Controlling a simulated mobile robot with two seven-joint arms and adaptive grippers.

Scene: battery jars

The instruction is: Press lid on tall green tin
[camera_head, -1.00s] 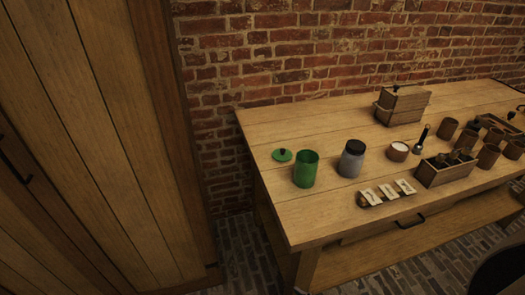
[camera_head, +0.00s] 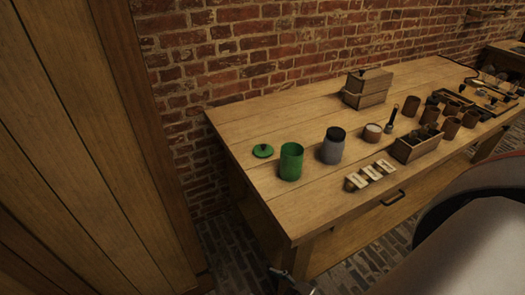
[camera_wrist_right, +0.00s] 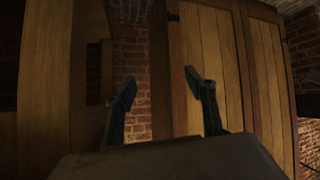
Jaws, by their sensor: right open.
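The tall green tin (camera_head: 291,162) stands upright and open-topped near the left end of the table in the head view. Its green lid (camera_head: 263,151), with a dark knob, lies flat on the table just behind and left of it, apart from the tin. My right gripper (camera_wrist_right: 160,82) is open and empty in the right wrist view, its fingers wide apart with wooden panels and brick beyond. A small dark finger-like part (camera_head: 291,280) shows at the head view's bottom edge, below the table; I cannot tell which arm it belongs to. No left gripper is identifiable.
A grey jar with dark top (camera_head: 333,146) stands right of the tin. A small white-topped pot (camera_head: 373,132), a labelled rack (camera_head: 369,175), a wooden box (camera_head: 367,88) and an open crate (camera_head: 417,146) lie farther right. A tall wooden cabinet (camera_head: 75,130) is at left. The table's left front is clear.

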